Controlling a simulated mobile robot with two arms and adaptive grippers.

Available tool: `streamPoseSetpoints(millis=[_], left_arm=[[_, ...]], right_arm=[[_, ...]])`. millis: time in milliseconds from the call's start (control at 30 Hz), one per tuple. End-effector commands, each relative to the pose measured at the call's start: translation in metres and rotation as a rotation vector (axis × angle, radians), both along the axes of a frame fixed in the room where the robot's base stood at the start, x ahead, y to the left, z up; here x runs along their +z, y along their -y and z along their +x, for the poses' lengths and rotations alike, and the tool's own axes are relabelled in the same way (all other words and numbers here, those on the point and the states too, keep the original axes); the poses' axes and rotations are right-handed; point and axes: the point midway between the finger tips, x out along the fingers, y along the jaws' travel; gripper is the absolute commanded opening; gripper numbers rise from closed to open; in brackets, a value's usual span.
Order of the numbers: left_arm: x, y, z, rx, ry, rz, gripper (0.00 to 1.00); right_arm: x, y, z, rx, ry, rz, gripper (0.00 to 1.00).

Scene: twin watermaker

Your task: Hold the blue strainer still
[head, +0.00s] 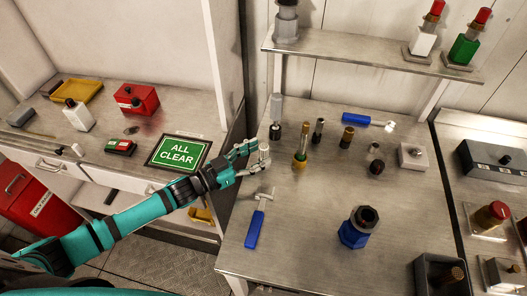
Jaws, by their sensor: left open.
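The blue strainer (353,232) stands upright on the grey metal bench (310,245), near its front right. It has a blue faceted body and a dark round top opening. My left gripper (260,156) is at the bench's left edge, open, beside a small pale grey cylindrical piece. I cannot tell whether its fingers touch that piece. The gripper is well to the left of the strainer and farther back, clear of it. My right gripper is not in view.
A blue-handled tool (257,222) lies left of the strainer. Several small fittings and a blue-handled brush (365,119) occupy the bench's back half. A dark open box (440,273) sits front right. A shelf (370,58) overhangs the back. The bench's front middle is clear.

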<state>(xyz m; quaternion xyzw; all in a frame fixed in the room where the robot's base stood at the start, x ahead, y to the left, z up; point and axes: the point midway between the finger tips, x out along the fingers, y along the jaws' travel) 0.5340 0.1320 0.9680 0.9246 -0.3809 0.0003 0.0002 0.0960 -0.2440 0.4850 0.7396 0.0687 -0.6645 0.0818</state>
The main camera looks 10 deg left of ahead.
Motion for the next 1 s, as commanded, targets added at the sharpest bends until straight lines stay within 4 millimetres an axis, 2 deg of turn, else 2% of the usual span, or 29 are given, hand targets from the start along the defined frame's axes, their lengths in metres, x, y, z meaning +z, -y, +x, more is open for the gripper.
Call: streamPoseSetpoints(millis=[33, 167, 433, 833, 1000], left_arm=[[0.004, 0.006, 0.007, 0.000, 0.001, -0.002, 0.52], [0.002, 0.015, 0.016, 0.000, 0.000, -0.001, 0.52], [0.000, 0.017, 0.018, 0.000, 0.000, 0.000, 0.52], [0.000, 0.017, 0.018, 0.000, 0.000, 0.000, 0.01], [0.000, 0.017, 0.018, 0.000, 0.001, -0.001, 0.00]], right_arm=[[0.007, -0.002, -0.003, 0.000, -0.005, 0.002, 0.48], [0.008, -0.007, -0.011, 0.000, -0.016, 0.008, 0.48], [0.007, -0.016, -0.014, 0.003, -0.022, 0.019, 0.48], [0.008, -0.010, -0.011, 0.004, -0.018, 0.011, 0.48], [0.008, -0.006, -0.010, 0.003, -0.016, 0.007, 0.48]])
